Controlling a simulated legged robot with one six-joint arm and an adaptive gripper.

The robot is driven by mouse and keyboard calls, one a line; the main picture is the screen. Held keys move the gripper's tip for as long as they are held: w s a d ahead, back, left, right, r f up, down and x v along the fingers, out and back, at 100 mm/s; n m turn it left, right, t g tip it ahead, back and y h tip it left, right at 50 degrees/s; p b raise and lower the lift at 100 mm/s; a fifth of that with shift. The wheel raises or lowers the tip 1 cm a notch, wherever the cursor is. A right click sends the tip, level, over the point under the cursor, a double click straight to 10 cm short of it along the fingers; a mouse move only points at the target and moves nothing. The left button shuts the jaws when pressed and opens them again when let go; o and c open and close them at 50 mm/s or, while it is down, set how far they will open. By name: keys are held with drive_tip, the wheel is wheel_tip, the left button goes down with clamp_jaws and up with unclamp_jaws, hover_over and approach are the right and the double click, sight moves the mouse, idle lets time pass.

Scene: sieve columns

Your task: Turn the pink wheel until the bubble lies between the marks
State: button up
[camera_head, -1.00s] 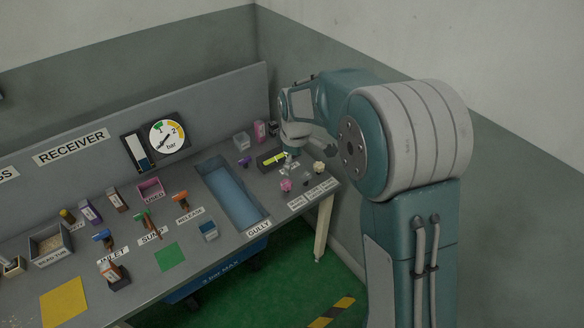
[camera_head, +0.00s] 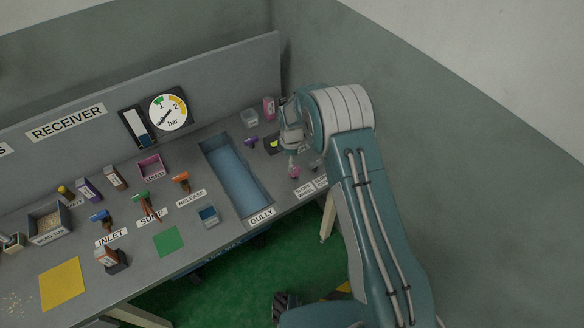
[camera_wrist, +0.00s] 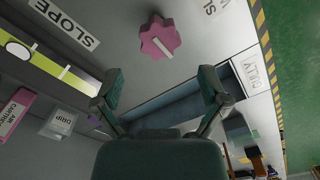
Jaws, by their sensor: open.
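The pink wheel (camera_wrist: 160,38), a lobed knob with a pale bar across it, stands on the bench beside the SLOPE label (camera_wrist: 70,22). It also shows in the head view (camera_head: 294,171), just below my gripper (camera_head: 292,155). In the wrist view my gripper (camera_wrist: 162,88) is open and empty, its two fingers spread, with the wheel beyond the tips and apart from them. The level's yellow-green vial (camera_wrist: 50,68) lies at the left of the wrist view, partly cut off. Its pale round bubble (camera_wrist: 18,50) is near the picture's left edge; I cannot tell where it lies between the marks.
The blue gully trough (camera_head: 235,175) lies left of the wheel. A clear DRIP box (camera_wrist: 60,122) and a pink box (camera_wrist: 12,112) stand near the level. A purple knob (camera_head: 251,141) is close by. The gauge board (camera_head: 168,112) stands behind.

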drive_tip(key=shift+d+f, duration=0.1)
drive_tip(key=shift+f, duration=2.25)
drive_tip(key=c, duration=1.2)
